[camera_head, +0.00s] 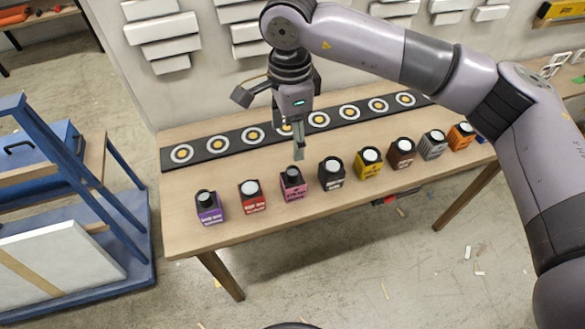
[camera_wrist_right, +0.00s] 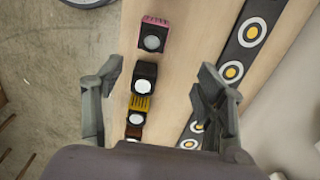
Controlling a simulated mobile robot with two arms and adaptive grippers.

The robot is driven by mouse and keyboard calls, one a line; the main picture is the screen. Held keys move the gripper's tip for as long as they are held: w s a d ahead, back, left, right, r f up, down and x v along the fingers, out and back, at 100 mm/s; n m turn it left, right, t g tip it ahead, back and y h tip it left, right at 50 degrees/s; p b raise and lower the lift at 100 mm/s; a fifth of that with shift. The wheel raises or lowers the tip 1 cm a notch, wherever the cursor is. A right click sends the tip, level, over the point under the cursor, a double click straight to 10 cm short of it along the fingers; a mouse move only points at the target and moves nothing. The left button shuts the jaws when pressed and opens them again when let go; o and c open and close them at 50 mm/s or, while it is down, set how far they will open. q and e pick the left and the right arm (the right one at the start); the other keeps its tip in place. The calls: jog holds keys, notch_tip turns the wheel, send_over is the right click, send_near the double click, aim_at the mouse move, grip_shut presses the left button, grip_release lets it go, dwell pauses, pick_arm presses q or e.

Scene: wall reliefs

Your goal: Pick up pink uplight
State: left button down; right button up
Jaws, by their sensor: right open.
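The pink uplight (camera_head: 293,185) is a small pink box with a dark cap. It stands upright on the wooden table, between the red uplight (camera_head: 251,196) and the black uplight (camera_head: 331,174). My right gripper (camera_head: 272,120) is open and empty above the table, behind the pink uplight and apart from it. In the right wrist view the pink uplight (camera_wrist_right: 153,35) shows at the top, beyond the open fingers (camera_wrist_right: 160,88). The black uplight (camera_wrist_right: 143,82) shows between the fingers there. My left gripper is not in view.
The wooden table (camera_head: 230,225) holds a row of several coloured uplights, with a purple one (camera_head: 209,207) at the left end. A dark strip with white and yellow discs (camera_head: 236,143) runs behind them. White wall reliefs (camera_head: 163,35) hang behind. A blue cart (camera_head: 80,200) stands left.

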aim_at(291, 169)
jog(key=f+p, duration=0.1)
jog(key=f, duration=0.2)
jog(key=s+f+p, duration=0.1)
jog(key=f, duration=0.2)
jog(key=shift+s+f, duration=0.15)
jog(key=shift+f, duration=0.2)
jog(key=f+p, duration=0.1)
jog(key=f, duration=0.2)
jog(key=shift+w, duration=0.2)
jog(key=shift+s+f+p, duration=0.1)
jog(key=shift+f+p, duration=0.4)
jog(key=shift+f, duration=0.4)
jog(key=f+p, duration=0.2)
jog(key=f, duration=0.1)
jog(key=shift+s+d+f, duration=0.15)
jog(key=shift+d+f, duration=0.05)
jog(key=shift+f, duration=0.7)
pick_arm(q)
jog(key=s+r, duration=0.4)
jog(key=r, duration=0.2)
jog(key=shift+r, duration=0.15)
pick_arm(e)
jog(key=shift+c, duration=0.4)
jog(key=c, duration=1.2)
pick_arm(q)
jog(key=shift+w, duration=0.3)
pick_arm(e)
jog(key=shift+c, duration=0.3)
